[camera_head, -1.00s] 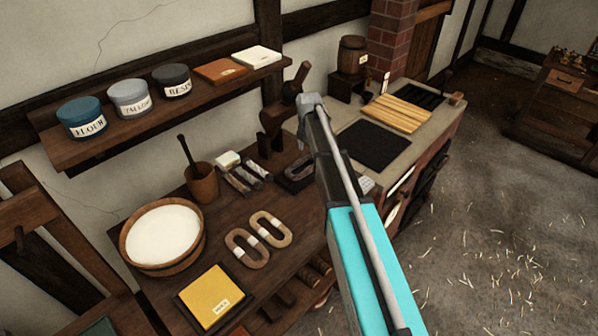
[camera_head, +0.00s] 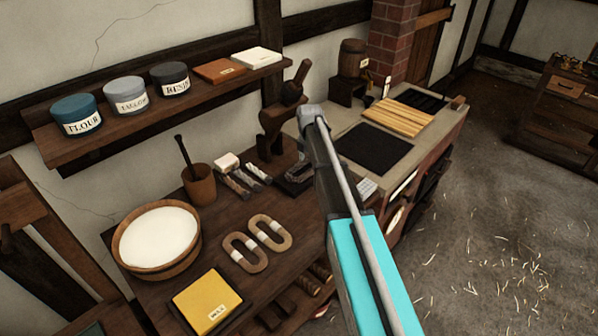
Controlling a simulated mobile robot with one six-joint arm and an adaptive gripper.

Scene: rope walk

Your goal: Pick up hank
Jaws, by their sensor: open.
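Two oval hanks of rope lie side by side on the dark wooden bench. The left hank (camera_head: 238,258) is brown with a pale band; the right hank (camera_head: 283,243) is lighter tan, also with a pale band. A darker looped thing (camera_head: 298,173) lies further back on the bench, partly hidden behind my arm; I cannot tell if it is a hank. My teal and grey arm crosses the view to the right of the hanks. No gripper fingers can be made out.
A wooden tub (camera_head: 125,240) with white contents and a yellow block (camera_head: 195,297) stand left of the hanks. A mortar (camera_head: 199,187) stands behind them. A shelf (camera_head: 140,125) of labelled jars hangs above. A stove (camera_head: 404,150) with a dark plate is at the right.

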